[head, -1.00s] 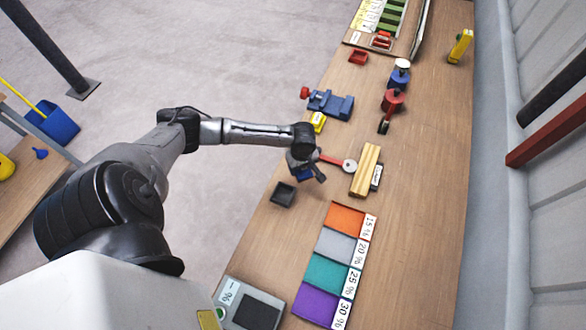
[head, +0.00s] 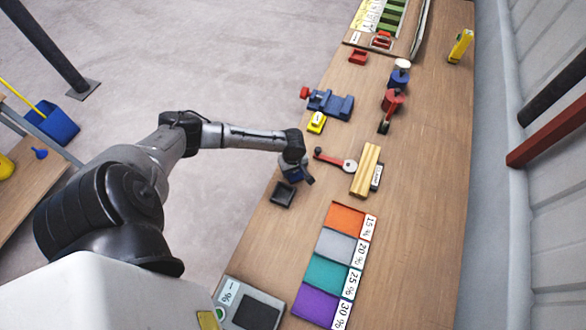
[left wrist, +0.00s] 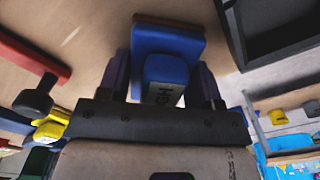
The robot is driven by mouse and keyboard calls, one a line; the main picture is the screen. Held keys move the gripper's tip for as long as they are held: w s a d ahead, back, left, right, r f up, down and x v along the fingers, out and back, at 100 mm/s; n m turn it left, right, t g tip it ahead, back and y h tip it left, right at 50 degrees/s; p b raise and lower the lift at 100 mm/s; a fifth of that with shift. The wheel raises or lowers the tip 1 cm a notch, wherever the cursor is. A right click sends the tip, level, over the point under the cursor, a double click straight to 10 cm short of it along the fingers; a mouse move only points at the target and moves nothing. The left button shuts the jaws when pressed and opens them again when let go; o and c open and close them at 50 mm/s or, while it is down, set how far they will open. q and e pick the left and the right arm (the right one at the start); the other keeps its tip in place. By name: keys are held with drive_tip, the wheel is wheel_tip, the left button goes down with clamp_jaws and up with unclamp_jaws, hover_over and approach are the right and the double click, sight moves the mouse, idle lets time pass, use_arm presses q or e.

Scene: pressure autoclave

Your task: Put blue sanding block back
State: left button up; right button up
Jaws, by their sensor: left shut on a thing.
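My left gripper (head: 300,178) is above the workbench, just up and right of a small black tray (head: 283,194). It is shut on the blue sanding block (left wrist: 168,50), which fills the space between the fingers in the left wrist view. The block has a wide blue base and a smaller blue grip with a partly hidden label. In the head view the block (head: 292,175) is mostly covered by the gripper. The black tray's corner also shows at the upper right of the left wrist view (left wrist: 275,45). My right gripper is not in view.
A red-handled tool (head: 335,160) and a wooden block (head: 366,170) lie to the right. A yellow item (head: 316,122) and a blue vise (head: 330,104) are farther up. Coloured sheets (head: 328,271) and a scale (head: 250,304) lie lower down.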

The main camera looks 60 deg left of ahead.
use_arm(q)
drive_tip(key=o, duration=0.9)
drive_tip(key=shift+f, duration=0.15)
